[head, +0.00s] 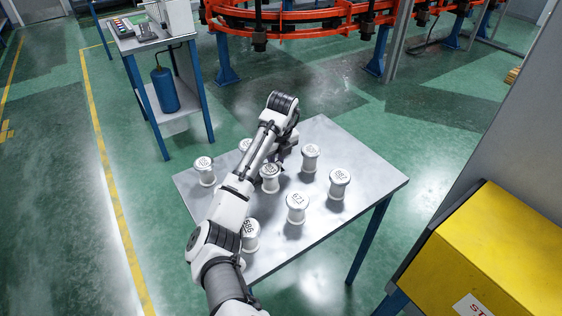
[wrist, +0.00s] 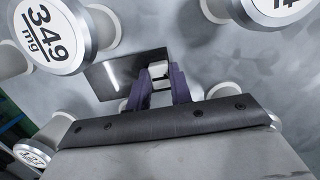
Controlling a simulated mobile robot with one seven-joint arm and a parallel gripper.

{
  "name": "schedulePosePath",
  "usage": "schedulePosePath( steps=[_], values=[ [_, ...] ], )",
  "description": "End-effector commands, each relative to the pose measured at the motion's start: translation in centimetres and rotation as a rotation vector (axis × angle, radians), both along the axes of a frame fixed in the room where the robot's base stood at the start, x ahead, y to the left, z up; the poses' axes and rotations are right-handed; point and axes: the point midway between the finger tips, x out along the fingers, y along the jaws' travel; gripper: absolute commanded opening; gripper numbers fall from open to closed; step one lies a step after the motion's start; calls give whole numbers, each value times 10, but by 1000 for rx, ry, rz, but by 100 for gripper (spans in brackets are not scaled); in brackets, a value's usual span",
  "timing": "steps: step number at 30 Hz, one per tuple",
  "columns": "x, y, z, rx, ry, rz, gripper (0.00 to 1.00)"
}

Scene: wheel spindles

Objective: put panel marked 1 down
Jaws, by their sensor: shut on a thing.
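In the wrist view my gripper (wrist: 160,82) has its two purple fingers closed around a small pale part between their tips. A dark, glossy rectangular panel (wrist: 112,76) shows at the fingertips and reaches out to the left; I take it as the held panel. No mark 1 can be read on it. Whether it touches the table cannot be told. In the head view my arm hides the fingers and the panel, above the back part of the grey metal table (head: 268,260).
Several white spindles with printed tops stand around, including one (head: 296,207) at the front and one (head: 339,183) at the right. A spindle marked 349 mg (wrist: 45,38) is close by in the wrist view. A yellow box (head: 490,255) stands at the right.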

Motion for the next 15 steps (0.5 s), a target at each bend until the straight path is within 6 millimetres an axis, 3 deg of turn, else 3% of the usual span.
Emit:
schedulePosePath(
  steps=[8,9,14,15],
  values=[
    [0,0,-2,0,0,0,0],
    [0,0,-3,0,0,0,22],
    [0,0,-2,0,0,0,43],
    [0,0,-2,0,0,0,43]
  ],
)
